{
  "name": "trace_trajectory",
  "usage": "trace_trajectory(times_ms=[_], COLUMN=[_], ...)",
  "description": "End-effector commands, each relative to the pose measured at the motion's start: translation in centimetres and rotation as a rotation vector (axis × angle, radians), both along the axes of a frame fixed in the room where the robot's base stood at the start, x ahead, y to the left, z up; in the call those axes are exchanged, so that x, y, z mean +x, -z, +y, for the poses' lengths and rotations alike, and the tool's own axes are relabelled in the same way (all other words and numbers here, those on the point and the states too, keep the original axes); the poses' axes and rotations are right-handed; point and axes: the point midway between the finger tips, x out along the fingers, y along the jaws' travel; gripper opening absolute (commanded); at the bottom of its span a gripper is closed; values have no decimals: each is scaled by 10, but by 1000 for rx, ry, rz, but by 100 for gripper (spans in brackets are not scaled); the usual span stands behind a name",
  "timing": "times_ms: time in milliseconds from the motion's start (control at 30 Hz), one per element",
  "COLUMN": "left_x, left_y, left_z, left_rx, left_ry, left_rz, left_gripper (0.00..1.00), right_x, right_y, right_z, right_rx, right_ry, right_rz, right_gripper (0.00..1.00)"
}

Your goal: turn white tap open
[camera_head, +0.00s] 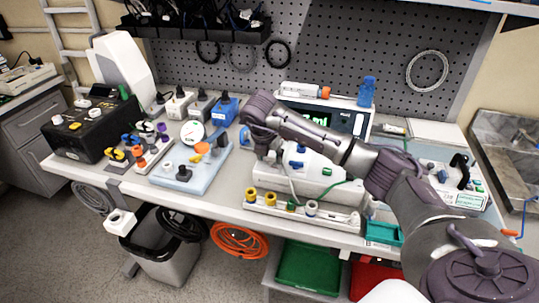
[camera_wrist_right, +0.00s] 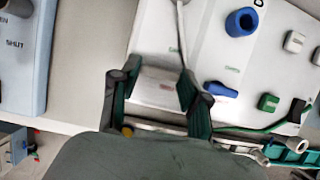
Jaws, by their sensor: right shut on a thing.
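A white round tap (camera_head: 311,208) stands at the right end of a pale rail with yellow and green taps along the bench front. Another white knob (camera_head: 168,167) sits on the light blue board (camera_head: 207,171), whose edge (camera_wrist_right: 22,85) carries a SHUT label in the wrist view. I cannot tell which is meant. My right gripper (camera_wrist_right: 159,88) is at the left end of the white pump panel (camera_wrist_right: 205,45), its fingers around a whitish, labelled piece whose identity is unclear. In the head view my wrist hides the fingertips. My left gripper is not visible.
The pump panel has a blue knob (camera_wrist_right: 241,21) and a blue lever (camera_wrist_right: 219,89). A thin grey tube comes down near my fingers. A black box (camera_head: 95,130) and a pressure gauge (camera_head: 192,132) stand left. A bin (camera_head: 165,262) and a green tray (camera_head: 308,267) are below the bench.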

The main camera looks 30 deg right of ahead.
Motion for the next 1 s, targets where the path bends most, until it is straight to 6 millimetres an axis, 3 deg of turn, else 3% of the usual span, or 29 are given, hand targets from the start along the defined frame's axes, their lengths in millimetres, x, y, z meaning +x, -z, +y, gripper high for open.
trace_trajectory(times_ms=[367,1000], left_x=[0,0], left_y=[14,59], left_z=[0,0], left_rx=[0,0], left_ry=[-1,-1], left_rz=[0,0], left_gripper=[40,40], right_x=[-1,-2], right_y=[2,1], right_z=[-1,-5], right_rx=[0,1], right_ry=[-101,-639], right_rz=[-2,-3], right_gripper=[11,11])
